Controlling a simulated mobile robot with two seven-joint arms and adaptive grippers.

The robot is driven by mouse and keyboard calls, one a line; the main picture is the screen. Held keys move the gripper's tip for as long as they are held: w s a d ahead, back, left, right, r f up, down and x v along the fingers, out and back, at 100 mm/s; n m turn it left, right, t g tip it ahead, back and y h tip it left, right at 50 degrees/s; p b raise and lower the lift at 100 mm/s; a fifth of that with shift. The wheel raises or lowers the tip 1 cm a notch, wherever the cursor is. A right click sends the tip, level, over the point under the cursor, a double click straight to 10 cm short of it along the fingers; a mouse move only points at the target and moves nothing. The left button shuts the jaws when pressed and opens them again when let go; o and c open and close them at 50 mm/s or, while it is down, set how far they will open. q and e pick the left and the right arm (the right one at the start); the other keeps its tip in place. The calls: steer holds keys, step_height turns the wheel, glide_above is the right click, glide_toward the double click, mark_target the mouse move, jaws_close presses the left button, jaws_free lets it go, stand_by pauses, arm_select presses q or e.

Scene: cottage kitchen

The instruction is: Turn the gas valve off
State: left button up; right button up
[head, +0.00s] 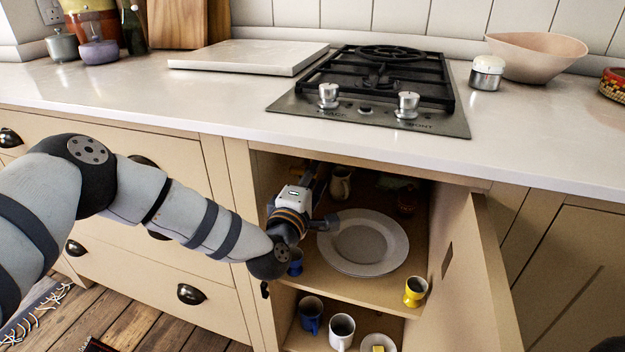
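No gas valve can be made out clearly; the back of the open cupboard (438,232) is dark and partly hidden by my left gripper. My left gripper (322,200) reaches into the upper compartment from the left, above the shelf and close to the left edge of a large plate. Its fingers are dark and partly hidden, so their opening is unclear. The gas hob (440,122) above has two silver knobs, a left one (328,96) and a right one (407,105). My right gripper is not in view.
Mugs (342,330) stand below. The cupboard door (480,285) is open to the right.

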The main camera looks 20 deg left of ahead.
arm_select(q)
steer(key=s, duration=1.2)
steer(key=shift+a, duration=0.2)
